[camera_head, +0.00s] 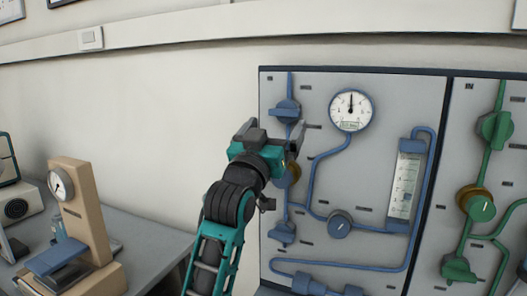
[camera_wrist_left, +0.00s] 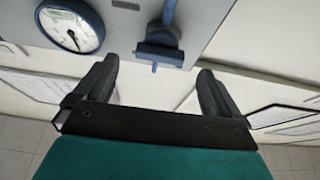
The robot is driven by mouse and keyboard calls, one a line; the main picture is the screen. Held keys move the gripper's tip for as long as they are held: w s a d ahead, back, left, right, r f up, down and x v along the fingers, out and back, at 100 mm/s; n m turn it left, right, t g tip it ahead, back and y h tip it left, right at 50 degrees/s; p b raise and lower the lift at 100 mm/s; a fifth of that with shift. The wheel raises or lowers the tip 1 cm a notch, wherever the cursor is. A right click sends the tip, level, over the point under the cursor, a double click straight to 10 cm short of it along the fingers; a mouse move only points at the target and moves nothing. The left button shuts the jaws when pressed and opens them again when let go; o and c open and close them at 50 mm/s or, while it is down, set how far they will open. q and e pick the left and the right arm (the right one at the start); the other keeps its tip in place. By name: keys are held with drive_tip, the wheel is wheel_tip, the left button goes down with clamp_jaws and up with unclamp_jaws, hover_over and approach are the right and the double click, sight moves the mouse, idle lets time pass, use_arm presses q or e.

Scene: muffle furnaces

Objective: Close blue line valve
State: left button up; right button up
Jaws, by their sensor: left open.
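The blue line runs over the grey panel (camera_head: 385,90) in the head view. A blue valve (camera_head: 285,110) sits near its top left; a blue valve handle also shows beyond my fingers in the left wrist view (camera_wrist_left: 158,48). A blue knob with a brass part (camera_head: 289,174) is partly hidden behind my gripper. Another blue valve (camera_head: 282,233) sits lower on the same pipe. My left gripper (camera_head: 271,129) is open and empty, its fingers level with the stretch just below the top valve. In the wrist view the gripper (camera_wrist_left: 157,72) shows no contact with the handle.
A round gauge (camera_head: 351,110), a flow meter (camera_head: 404,185) and a blue knob (camera_head: 340,223) are right of my gripper. A panel with green valves (camera_head: 495,129) stands further right. A bench with a wooden-coloured gauge stand (camera_head: 85,205) is at left.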

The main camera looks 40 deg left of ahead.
use_arm(q)
drive_tip(key=v, duration=0.6)
drive_tip(key=shift+s+b, duration=0.2)
drive_tip(key=shift+b, duration=0.2)
drive_tip(key=shift+d+f, duration=0.1)
drive_tip(key=shift+f, duration=0.05)
